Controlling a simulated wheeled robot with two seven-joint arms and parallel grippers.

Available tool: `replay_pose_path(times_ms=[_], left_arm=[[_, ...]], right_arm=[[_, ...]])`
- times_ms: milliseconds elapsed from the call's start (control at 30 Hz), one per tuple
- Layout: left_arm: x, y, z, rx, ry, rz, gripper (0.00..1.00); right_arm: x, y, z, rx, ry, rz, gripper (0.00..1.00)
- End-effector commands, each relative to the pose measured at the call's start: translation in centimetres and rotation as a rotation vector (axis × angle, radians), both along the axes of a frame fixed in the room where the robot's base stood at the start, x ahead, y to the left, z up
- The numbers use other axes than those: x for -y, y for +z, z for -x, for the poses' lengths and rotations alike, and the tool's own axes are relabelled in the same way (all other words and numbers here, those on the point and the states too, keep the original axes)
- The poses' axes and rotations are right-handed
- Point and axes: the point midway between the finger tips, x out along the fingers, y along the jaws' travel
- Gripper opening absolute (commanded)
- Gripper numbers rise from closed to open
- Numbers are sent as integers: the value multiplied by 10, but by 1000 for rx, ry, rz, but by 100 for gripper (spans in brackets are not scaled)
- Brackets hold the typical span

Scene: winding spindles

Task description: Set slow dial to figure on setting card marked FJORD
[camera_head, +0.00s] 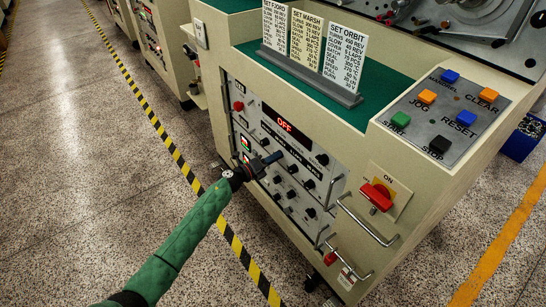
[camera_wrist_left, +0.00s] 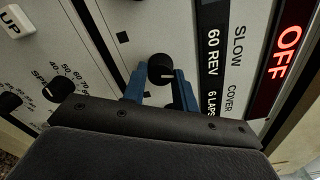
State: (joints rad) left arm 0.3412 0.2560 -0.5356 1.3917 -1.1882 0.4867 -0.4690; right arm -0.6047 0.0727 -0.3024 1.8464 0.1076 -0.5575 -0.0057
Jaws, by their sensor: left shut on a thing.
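The setting card FJORD (camera_head: 274,29) is the leftmost of three upright cards on top of the machine; its small figures are hard to read. In the left wrist view, a black knob with a pale pointer line (camera_wrist_left: 161,69) sits below the windows labelled SLOW, reading 60 REV (camera_wrist_left: 212,52), and COVER, reading 6 LAPS (camera_wrist_left: 209,103). It appears to be the slow dial. My left gripper (camera_wrist_left: 159,84) is shut on this knob, one blue finger on each side. In the head view the left gripper (camera_head: 268,161) hides the knob. My right gripper is not in view.
Cards MARSH (camera_head: 304,33) and ORBIT (camera_head: 345,52) stand beside FJORD. The red display (camera_head: 284,125) reads OFF. Other knobs crowd the panel. A red switch (camera_head: 377,196), metal handles (camera_head: 367,222) and a button panel (camera_head: 443,112) lie to the right. The floor at left is clear.

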Motion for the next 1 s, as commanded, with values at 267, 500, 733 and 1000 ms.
replay_pose_path(times_ms=[267,500,733,1000], left_arm=[[-2,1,-2,-11,4,8,6],[-2,1,-2,-10,4,8,34],[-1,0,-1,-11,2,8,50],[-8,0,5,-11,2,8,50]], right_arm=[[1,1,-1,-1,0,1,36],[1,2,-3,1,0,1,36],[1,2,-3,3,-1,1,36],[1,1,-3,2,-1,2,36]])
